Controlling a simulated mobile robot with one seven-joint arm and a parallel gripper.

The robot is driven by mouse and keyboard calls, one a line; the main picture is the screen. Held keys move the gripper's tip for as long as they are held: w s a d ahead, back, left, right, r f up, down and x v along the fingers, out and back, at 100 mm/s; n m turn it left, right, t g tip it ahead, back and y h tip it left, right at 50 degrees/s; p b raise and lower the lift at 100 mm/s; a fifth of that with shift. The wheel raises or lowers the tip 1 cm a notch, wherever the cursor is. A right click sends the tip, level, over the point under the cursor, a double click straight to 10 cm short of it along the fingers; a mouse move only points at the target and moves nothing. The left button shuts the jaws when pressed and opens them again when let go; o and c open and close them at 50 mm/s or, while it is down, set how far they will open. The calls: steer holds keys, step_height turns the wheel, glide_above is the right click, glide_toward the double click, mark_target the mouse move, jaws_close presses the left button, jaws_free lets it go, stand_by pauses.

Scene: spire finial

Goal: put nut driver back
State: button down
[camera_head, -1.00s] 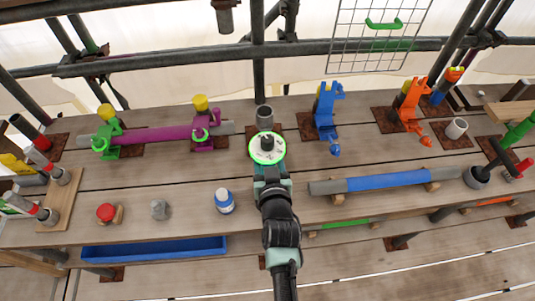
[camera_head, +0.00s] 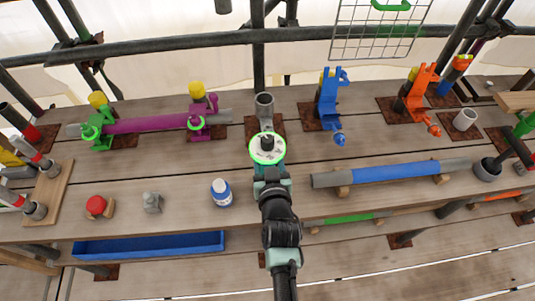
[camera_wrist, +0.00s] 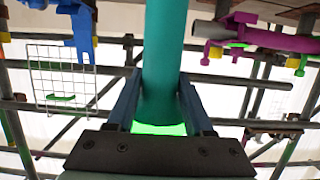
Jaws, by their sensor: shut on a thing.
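My gripper (camera_wrist: 160,112) is shut on a teal cylinder, which I take to be the nut driver (camera_wrist: 168,55). The cylinder runs from between the two fingers to the top edge of the wrist view. Its far end is out of the picture. My wrist is over the middle of the bench, just in front of an upright grey tube (camera_head: 264,104) on a rusty plate. I cannot tell which spot is the nut driver's own place.
A purple tube (camera_head: 150,124) lies in green and purple clamps at left. A blue clamp (camera_head: 327,103) and an orange clamp (camera_head: 418,92) stand at right. A blue-sleeved tube (camera_head: 390,173) and a white-and-blue bottle (camera_head: 221,192) flank my arm. A wire grid (camera_head: 375,32) hangs behind.

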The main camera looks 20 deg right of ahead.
steer(key=shift+f+b, duration=1.75)
steer(key=shift+c, duration=1)
jaws_free()
steer(key=shift+o, duration=1)
steer(key=shift+f, duration=0.25)
steer(key=shift+f, duration=0.15)
steer(key=shift+f+b, duration=0.35)
steer(key=shift+b, duration=0.25)
steer(key=p+v, duration=0.3)
steer(key=v, duration=0.6)
